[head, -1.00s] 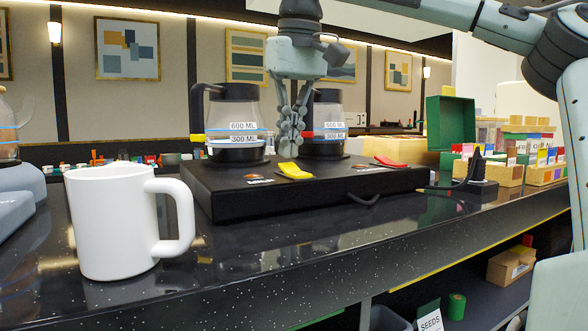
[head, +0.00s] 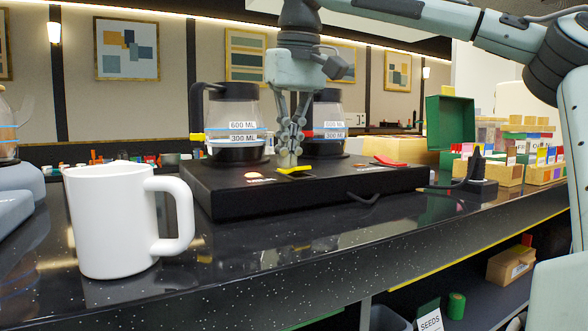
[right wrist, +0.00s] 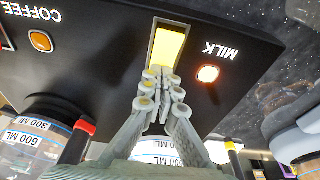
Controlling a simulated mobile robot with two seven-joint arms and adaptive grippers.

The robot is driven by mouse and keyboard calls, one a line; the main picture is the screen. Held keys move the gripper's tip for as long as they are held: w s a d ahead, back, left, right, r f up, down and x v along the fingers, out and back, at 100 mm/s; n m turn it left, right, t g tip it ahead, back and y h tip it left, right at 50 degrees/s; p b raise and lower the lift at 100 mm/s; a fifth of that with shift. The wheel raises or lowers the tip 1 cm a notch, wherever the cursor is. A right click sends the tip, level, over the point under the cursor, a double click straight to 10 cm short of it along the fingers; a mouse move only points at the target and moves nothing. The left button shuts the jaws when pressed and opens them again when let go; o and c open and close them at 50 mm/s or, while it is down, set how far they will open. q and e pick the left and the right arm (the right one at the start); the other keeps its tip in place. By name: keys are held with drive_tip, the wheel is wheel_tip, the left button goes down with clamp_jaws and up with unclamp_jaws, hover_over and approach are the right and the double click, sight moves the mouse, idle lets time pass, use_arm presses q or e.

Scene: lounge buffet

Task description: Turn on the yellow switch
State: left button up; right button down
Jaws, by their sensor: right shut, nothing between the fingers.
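The yellow switch (head: 295,170) is on the front of the black two-station warmer (head: 310,197), and lies nearly flat. In the right wrist view the yellow switch (right wrist: 168,46) is beside the MILK label, and the round lamp (right wrist: 208,74) there glows orange. That lamp (head: 254,176) also glows in the head view. My right gripper (head: 288,161) is shut and empty, pointing down with its tips at the switch's back end. In the right wrist view the gripper tips (right wrist: 160,80) overlap the switch's near end. Contact is hard to tell. My left gripper is out of view.
Two glass jugs stand on the warmer, the left jug (head: 236,120) and the right jug (head: 328,118), close to my right gripper. A red switch (head: 389,161) is to the right. A white mug (head: 112,225) stands front left on the dark counter (head: 260,252).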

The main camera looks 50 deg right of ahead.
drive_tip(key=shift+r, duration=2.45)
wheel_tip(320, 180, up, 11)
drive_tip(key=s, duration=0.2)
drive_tip(key=shift+s+a, duration=0.15)
drive_tip(key=shift+a, duration=0.2)
drive_tip(key=shift+s+f, duration=0.1)
drive_tip(key=shift+f, duration=0.05)
